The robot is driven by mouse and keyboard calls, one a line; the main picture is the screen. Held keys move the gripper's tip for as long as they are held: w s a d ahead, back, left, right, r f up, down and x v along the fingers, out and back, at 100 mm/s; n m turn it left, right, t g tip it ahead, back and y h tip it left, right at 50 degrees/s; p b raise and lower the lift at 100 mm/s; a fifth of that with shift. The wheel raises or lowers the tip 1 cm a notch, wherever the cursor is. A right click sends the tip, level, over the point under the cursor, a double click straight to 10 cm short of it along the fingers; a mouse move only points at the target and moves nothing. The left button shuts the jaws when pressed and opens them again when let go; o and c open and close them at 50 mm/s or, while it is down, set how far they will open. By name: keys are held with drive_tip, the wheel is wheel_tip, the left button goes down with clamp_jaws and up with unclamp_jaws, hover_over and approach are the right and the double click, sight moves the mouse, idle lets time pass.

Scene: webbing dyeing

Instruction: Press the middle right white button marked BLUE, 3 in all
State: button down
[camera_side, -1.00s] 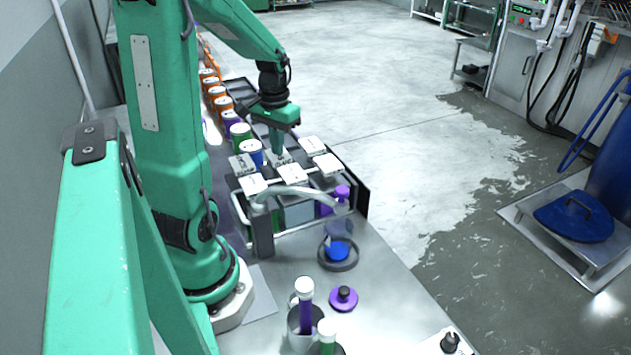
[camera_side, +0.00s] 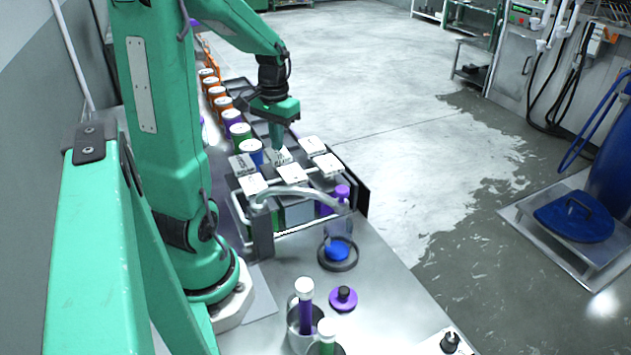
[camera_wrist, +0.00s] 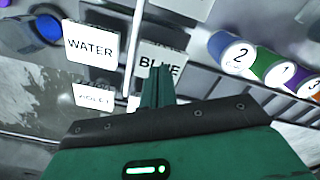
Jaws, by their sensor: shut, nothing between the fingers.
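The white button marked BLUE (camera_side: 281,157) is in the middle of a cluster of white buttons on the dispenser in the side view. It also shows in the wrist view, with its label partly covered by my fingers (camera_wrist: 174,62). My gripper (camera_side: 277,147) is shut and empty, pointing down over this button. Its fingertips look just above the button's face; I cannot tell for certain whether they touch. A clear container with blue in it (camera_side: 337,250) stands under the curved spout.
Neighbouring buttons are close, including WATER (camera_wrist: 90,44) and VIOLET (camera_wrist: 92,97). A row of coloured jars with white lids (camera_side: 238,131) stands left of the dispenser. Tubes in cups (camera_side: 305,312) and a purple piece (camera_side: 343,299) lie in front.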

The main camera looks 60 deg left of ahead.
drive_tip(key=shift+f, duration=0.5)
drive_tip(key=shift+f, duration=0.7)
drive_tip(key=shift+r, duration=1.2)
drive_tip(key=shift+f, duration=0.45)
drive_tip(key=shift+f, duration=0.7)
drive_tip(key=shift+r, duration=1.45)
